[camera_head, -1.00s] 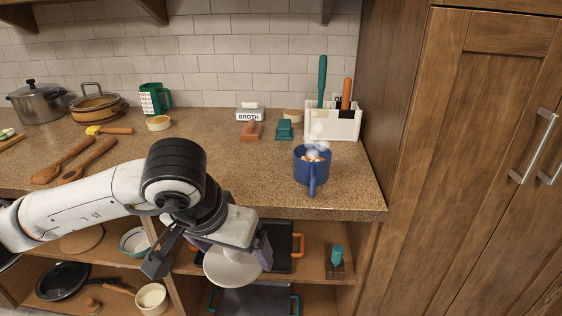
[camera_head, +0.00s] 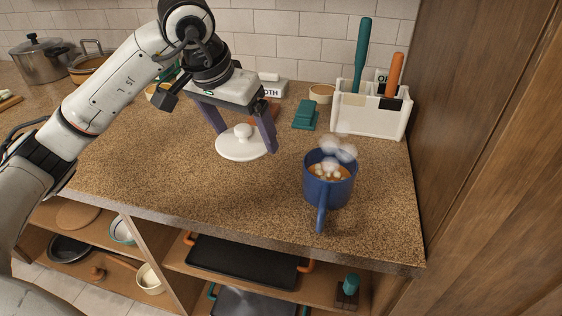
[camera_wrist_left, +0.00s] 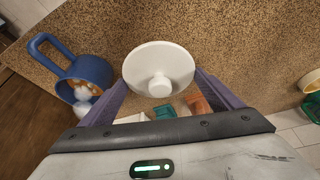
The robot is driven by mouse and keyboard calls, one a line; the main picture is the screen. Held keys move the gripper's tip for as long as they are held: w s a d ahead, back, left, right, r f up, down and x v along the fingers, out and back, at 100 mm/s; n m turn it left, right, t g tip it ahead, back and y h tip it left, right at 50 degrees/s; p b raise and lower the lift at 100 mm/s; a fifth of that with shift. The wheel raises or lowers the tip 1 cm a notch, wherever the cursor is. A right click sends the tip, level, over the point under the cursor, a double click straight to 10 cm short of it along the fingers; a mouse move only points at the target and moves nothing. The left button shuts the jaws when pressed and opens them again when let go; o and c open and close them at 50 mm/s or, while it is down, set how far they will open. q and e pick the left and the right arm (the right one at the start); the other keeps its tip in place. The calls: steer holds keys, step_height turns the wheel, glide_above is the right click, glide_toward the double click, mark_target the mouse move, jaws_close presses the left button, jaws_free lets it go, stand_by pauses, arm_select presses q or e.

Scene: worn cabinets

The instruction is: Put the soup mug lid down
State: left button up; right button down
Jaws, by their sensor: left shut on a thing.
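The soup mug lid (camera_head: 239,149) is a white disc with a round knob, knob up and nearly level. It is over the counter to the left of the mug; I cannot tell whether it touches the surface. My left gripper (camera_head: 246,141) points down with its purple fingers on either side of the lid, shut on it. The lid also shows between the fingers in the left wrist view (camera_wrist_left: 158,60). The blue soup mug (camera_head: 327,190) stands uncovered on the counter, with brownish soup and white steam puffs. My right gripper is not in view.
A white utensil holder (camera_head: 370,122) stands behind the mug. A teal block-like item (camera_head: 305,115) and a small tan bowl (camera_head: 322,94) sit at the back. The speckled counter (camera_head: 190,185) is clear in front of the lid. Open shelves with a dark tray (camera_head: 245,264) lie below.

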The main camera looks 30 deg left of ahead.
mark_target(241, 143)
arm_select(q)
steer(key=f, duration=0.3)
steer(key=shift+s, duration=0.3)
steer(key=shift+w+f, duration=0.1)
steer(key=shift+f, duration=2.3)
steer(key=shift+f, duration=0.15)
steer(key=o, duration=0.9)
steer(key=shift+o, duration=0.2)
steer(key=shift+r, duration=0.35)
steer(key=v, duration=1.1)
steer(key=shift+s+d+r, duration=0.1)
steer(key=shift+s+r, duration=0.15)
